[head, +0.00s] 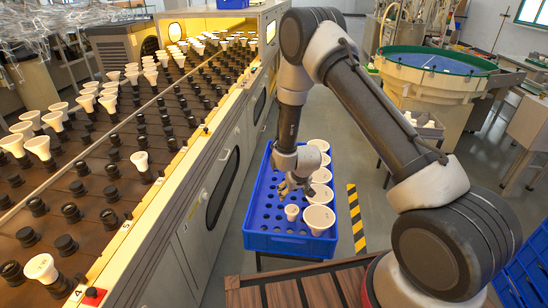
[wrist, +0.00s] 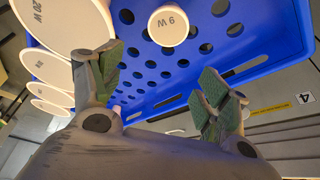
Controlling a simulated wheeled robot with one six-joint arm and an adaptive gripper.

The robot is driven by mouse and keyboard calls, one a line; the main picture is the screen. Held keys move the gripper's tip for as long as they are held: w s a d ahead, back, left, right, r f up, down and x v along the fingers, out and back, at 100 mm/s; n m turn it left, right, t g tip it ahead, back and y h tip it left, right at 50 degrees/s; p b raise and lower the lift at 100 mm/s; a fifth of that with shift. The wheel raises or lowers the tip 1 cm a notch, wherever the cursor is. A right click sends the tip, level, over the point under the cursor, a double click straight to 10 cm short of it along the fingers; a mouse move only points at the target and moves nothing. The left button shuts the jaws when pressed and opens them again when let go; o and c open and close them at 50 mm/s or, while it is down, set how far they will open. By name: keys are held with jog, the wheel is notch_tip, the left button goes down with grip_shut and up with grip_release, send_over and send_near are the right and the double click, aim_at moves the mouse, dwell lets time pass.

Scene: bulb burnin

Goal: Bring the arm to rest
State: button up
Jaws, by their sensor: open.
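My arm reaches from the right of the head view over a blue crate. My gripper (head: 290,190) hangs above the crate, pointing down. In the wrist view its two fingers with green pads (wrist: 160,85) are apart, with nothing between them. The blue crate (head: 285,243) has a floor with round holes. A small white bulb marked 9 W (wrist: 168,25) stands in it near my gripper; it also shows in the head view (head: 292,212). A larger bulb marked 20 W (wrist: 70,22) stands beside it, with several more large bulbs in a row along the crate's right side.
On the left, a long burn-in rack (head: 150,120) holds black sockets, several with white bulbs. A round green-rimmed feeder (head: 435,65) stands at the back right. A yellow-black floor stripe (head: 356,215) lies right of the crate.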

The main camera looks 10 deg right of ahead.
jog(key=s+f+g, duration=0.2)
jog(key=s+g, duration=0.1)
jog(key=s, duration=0.5)
jog(key=s+d+r+g, duration=0.2)
jog(key=s+r+g, duration=0.1)
jog(key=s+r, duration=0.4)
jog(key=s+d+r+t, duration=0.2)
jog(key=s+d+r, duration=0.2)
jog(key=r, duration=0.9)
jog(key=s+d+r+m+t, duration=0.1)
jog(key=s+d+r, duration=0.3)
jog(key=s+r, duration=0.4)
jog(key=s+d+r+t, duration=0.2)
jog(key=s+d+r, duration=0.3)
jog(key=r, duration=1.5)
jog(key=shift+s+m+t+h, duration=0.3)
jog(key=shift+s+t, duration=0.1)
jog(key=shift+s, duration=0.7)
